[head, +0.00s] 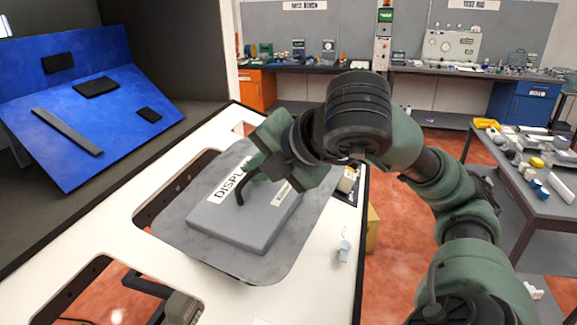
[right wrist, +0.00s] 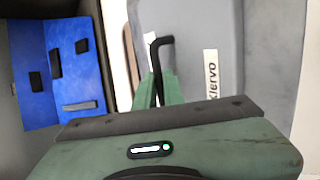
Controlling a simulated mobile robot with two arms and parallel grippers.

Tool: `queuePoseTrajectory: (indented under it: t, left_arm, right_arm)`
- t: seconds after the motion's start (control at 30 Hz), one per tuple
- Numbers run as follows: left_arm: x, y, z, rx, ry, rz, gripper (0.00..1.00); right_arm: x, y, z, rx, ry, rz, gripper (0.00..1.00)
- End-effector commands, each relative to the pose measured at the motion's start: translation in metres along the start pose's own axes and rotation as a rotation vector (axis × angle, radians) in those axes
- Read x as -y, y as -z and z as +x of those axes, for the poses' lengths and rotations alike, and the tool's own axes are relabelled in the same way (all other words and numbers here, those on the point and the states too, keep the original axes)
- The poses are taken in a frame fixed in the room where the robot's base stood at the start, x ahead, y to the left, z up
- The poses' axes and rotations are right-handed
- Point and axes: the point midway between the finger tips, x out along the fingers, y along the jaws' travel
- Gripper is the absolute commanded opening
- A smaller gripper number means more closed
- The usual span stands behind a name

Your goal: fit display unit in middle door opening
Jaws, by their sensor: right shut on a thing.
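The display unit (head: 235,228) is a grey box on a wider grey plate (head: 178,235), with a "DISPLAY" label and a black handle (head: 243,187). My right gripper (head: 258,172) is shut on that handle. In the right wrist view, the green fingers (right wrist: 158,90) meet the black handle (right wrist: 157,42) beside the grey unit (right wrist: 190,20). The plate lies over the middle opening (head: 165,198) of the white door (head: 318,255), part of which shows at the plate's left. Whether the plate is seated or just above the door is unclear. My left gripper is out of view.
Another opening (head: 85,288) lies at the near end of the door, with dark parts below it. A blue panel (head: 90,110) with black pieces stands at the left. A small light-blue part (head: 344,248) is near the door's right edge. A cluttered table (head: 520,165) stands right.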

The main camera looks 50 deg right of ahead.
Motion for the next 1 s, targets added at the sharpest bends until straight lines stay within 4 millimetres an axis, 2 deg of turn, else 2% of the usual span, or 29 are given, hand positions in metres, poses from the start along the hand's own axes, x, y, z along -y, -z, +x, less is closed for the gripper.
queuePoseTrajectory:
  t: [0.03,1.0]
  left_arm:
    - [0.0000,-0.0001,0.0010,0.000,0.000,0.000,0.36]
    - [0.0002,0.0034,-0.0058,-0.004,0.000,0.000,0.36]
  right_arm:
    - [0.0020,0.0081,0.0022,-0.022,0.000,-0.009,0.00]
    - [-0.0020,0.0125,0.0026,-0.023,-0.001,-0.009,0.00]
